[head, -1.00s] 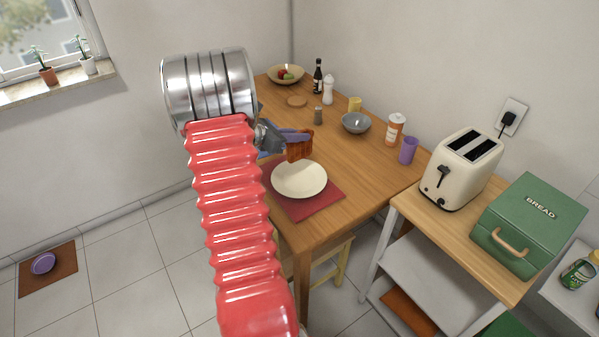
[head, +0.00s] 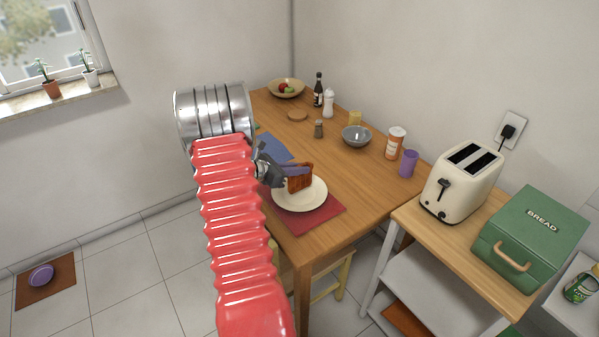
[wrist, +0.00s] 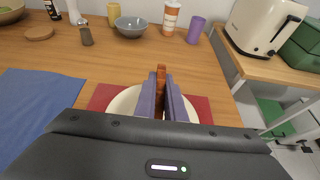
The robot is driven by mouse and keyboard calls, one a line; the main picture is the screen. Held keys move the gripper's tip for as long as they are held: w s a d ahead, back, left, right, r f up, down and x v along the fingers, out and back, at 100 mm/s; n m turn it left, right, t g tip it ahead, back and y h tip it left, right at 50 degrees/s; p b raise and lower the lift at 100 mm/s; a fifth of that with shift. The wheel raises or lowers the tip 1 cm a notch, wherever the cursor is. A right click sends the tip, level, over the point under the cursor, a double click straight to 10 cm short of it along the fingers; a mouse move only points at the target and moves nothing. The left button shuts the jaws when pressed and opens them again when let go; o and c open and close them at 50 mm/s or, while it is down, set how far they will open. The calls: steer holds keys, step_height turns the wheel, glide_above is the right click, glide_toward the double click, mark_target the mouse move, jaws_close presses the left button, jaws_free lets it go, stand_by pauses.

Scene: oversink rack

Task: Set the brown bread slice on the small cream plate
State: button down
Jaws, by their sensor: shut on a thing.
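My gripper (head: 279,177) is shut on the brown bread slice (head: 301,180), which stands on edge between the fingers. In the wrist view the slice (wrist: 161,76) shows as a thin brown edge between the two purple-grey fingers (wrist: 160,95). The small cream plate (head: 308,201) lies on a red mat (head: 322,218) near the table's front edge. The slice is over the far part of the plate in the head view. The plate also shows in the wrist view (wrist: 125,102), behind the fingers. I cannot tell whether the slice touches the plate.
A blue cloth (wrist: 38,105) lies left of the red mat on the wooden table (head: 350,185). A grey bowl (head: 356,136), an orange-and-white canister (head: 395,143) and a purple cup (head: 408,163) stand farther back. The toaster (head: 460,182) and green bread box (head: 530,240) are on the right.

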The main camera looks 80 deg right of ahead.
steer(key=shift+f, duration=0.8)
steer(key=shift+f, duration=0.1)
steer(key=c, duration=1.8)
jaws_free()
steer(key=shift+c, duration=0.2)
steer(key=v, duration=1.2)
